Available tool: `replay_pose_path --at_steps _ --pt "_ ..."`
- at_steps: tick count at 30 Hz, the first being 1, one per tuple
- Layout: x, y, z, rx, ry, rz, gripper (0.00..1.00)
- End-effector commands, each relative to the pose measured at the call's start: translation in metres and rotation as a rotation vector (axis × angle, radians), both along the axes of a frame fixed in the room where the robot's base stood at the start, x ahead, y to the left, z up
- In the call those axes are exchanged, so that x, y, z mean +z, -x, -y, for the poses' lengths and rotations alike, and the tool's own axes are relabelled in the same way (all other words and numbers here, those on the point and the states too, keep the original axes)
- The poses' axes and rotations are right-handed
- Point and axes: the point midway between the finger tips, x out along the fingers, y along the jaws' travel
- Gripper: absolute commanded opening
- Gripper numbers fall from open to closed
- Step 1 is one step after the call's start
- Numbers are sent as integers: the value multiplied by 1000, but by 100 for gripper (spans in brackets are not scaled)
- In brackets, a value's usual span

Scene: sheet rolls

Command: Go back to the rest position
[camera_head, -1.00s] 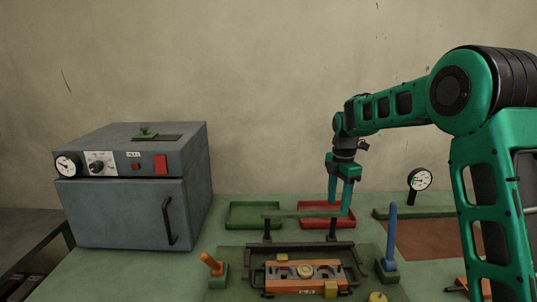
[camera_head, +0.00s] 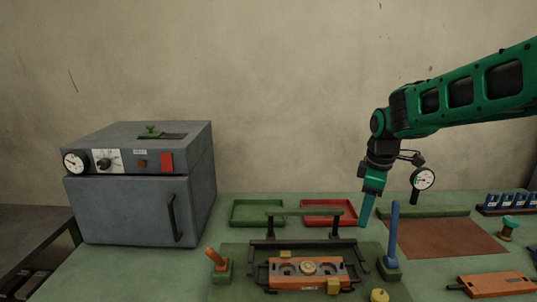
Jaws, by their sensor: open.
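My gripper (camera_head: 368,205) hangs from my green arm right of the middle of the view, above the bench and just right of the red tray. Its fingers point down and nothing shows between them. They overlap from this side, so the gap is hard to see. The gripper is apart from the blue upright post (camera_head: 393,232), which stands to its lower right. An orange plate (camera_head: 285,280) with a round brass piece (camera_head: 308,268) sits in a dark fixture at the front.
A grey oven (camera_head: 120,210) with a shut door stands at left. A green tray (camera_head: 257,223) and a red tray (camera_head: 320,224) lie at the back. A dial gauge (camera_head: 423,179) stands by a brown mat (camera_head: 455,240). Another orange plate (camera_head: 497,284) lies front right.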

Motion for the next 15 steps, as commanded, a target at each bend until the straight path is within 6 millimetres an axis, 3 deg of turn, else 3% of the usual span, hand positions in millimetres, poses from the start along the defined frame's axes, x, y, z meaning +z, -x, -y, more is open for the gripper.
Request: replay_pose_path --at_steps 3,15 --pt "6 36 8 -204 -38 45 50" --pt "-3 132 23 -782 -191 157 50"
